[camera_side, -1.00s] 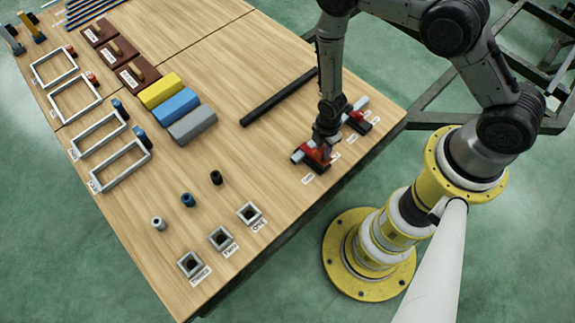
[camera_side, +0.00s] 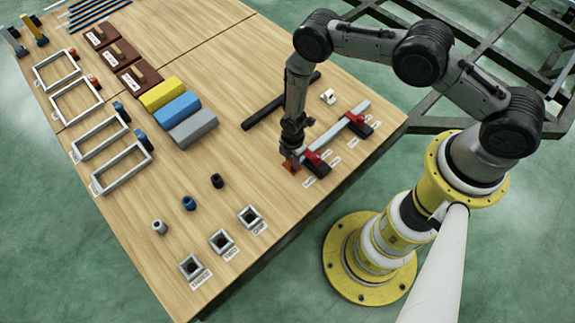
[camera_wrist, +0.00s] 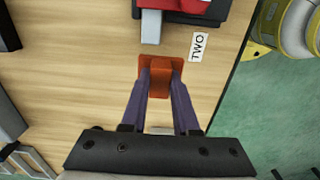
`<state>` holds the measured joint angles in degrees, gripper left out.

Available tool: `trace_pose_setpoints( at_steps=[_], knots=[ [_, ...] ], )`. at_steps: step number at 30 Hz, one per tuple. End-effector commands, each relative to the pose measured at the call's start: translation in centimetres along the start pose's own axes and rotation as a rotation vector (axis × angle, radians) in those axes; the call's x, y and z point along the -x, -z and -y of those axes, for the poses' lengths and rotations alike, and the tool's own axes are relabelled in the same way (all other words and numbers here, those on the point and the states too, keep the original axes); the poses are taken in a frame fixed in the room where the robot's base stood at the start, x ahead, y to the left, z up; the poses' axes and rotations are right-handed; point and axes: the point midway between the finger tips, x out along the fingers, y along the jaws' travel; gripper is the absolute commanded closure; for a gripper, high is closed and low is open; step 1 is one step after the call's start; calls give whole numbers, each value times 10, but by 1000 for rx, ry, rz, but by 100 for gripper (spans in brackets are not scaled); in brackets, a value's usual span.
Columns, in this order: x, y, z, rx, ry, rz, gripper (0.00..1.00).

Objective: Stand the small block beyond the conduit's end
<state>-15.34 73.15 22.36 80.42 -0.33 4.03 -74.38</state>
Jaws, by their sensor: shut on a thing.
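The small block (camera_wrist: 159,65) is orange-red and sits between my gripper's fingers (camera_wrist: 160,80) in the wrist view. My gripper is shut on it. In the side view the block (camera_side: 290,164) shows low under my gripper (camera_side: 292,152), at or very near the table top; I cannot tell if it touches. The conduit (camera_side: 341,124) is a light grey bar lying across two red-topped dark supports (camera_side: 314,160). Its near end (camera_wrist: 151,27) points at the block in the wrist view, with a small gap between them.
A label "TWO" (camera_wrist: 198,46) lies beside the support. A long black bar (camera_side: 266,108) and a small white piece (camera_side: 328,96) lie behind the conduit. Grey, blue and yellow blocks (camera_side: 178,106) stand to the left.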

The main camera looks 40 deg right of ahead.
Motion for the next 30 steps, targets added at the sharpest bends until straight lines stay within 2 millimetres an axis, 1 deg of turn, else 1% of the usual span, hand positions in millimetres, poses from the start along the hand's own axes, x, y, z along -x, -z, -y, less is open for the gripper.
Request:
trace_pose_setpoints(
  at_steps=[1,3,7,10,13,16,19,26,30],
  knots=[
    [-6,1,-4,0,1,0,100],
    [-12,2,-8,0,1,0,100],
    [-16,3,-12,0,1,0,100],
    [-23,5,-18,0,0,0,100],
    [-38,4,-16,0,3,1,100],
    [-48,5,-17,0,2,0,100],
    [-52,5,-17,0,1,0,100],
    [-52,5,-17,0,0,0,100],
    [-55,5,-17,0,1,0,100]
  ],
)
